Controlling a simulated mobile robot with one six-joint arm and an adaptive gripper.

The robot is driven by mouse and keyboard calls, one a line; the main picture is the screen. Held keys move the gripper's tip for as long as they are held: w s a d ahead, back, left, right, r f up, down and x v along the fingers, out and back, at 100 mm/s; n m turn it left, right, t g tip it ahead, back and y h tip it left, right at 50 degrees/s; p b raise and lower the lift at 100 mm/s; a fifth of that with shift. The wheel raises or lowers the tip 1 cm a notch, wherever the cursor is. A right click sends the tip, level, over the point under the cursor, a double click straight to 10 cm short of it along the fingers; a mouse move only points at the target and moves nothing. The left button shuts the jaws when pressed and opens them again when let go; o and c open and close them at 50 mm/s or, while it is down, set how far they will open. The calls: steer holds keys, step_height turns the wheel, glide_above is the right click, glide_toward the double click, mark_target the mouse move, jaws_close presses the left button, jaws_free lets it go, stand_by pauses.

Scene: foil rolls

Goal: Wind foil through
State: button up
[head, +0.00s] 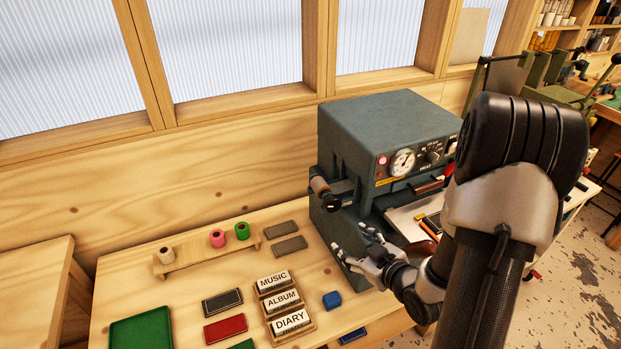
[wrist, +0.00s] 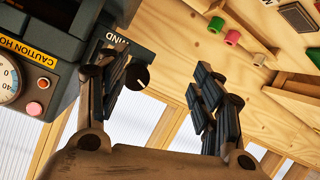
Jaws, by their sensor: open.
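The dark grey-green foil press (head: 375,120) stands on the bench with a lit red lamp and a dial on its front. A winding knob with a brown grip and dark end (head: 322,190) sticks out of its left side. In the wrist view a dark round knob end (wrist: 138,77) shows beside the left finger, under a label reading "WIND" (wrist: 118,42). My gripper (head: 352,243) is open and empty, below and right of the knob in the head view. In the wrist view the gripper (wrist: 160,75) has its fingers wide apart; contact with the knob cannot be told.
A wooden stand (head: 190,262) holds tan (head: 166,255), pink (head: 217,238) and green (head: 242,230) foil rolls. My arm hides the press's right side.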

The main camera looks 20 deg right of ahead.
steer(key=s+r+m+t+p, duration=0.1)
steer(key=s+r+m+t, duration=0.15)
steer(key=s+t, duration=0.25)
steer(key=b, duration=1.2)
glide_toward(335, 206)
steer(key=w, duration=0.2)
steer(key=shift+m, duration=0.35)
steer(key=w, duration=0.8)
steer(key=shift+w+a+r+p, duration=0.3)
steer(key=shift+a, duration=0.05)
steer(key=shift+c, duration=0.6)
steer(key=c, duration=1)
